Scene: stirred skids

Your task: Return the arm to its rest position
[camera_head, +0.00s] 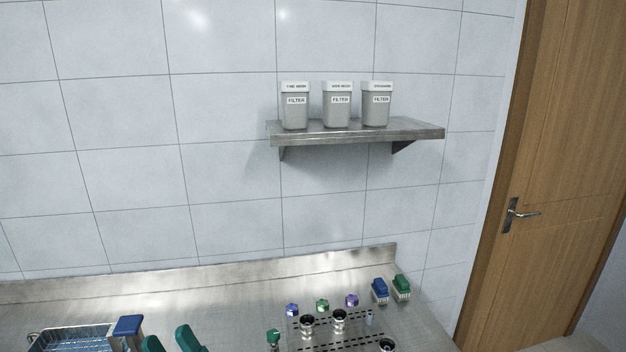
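No part of my arm or gripper can be made out in the head view. Whether my gripper is open or shut, and what it is near, is not shown. The lower edge of the picture cuts off the front of the steel counter (230,305).
A steel wall shelf (415,130) holds three grey filter bins (340,105). On the counter stand a wire basket (75,336), blue and green handled items (128,326), a perforated rack (330,333) with metal parts, and two brushes (380,291). A wooden door (560,150) is at right.

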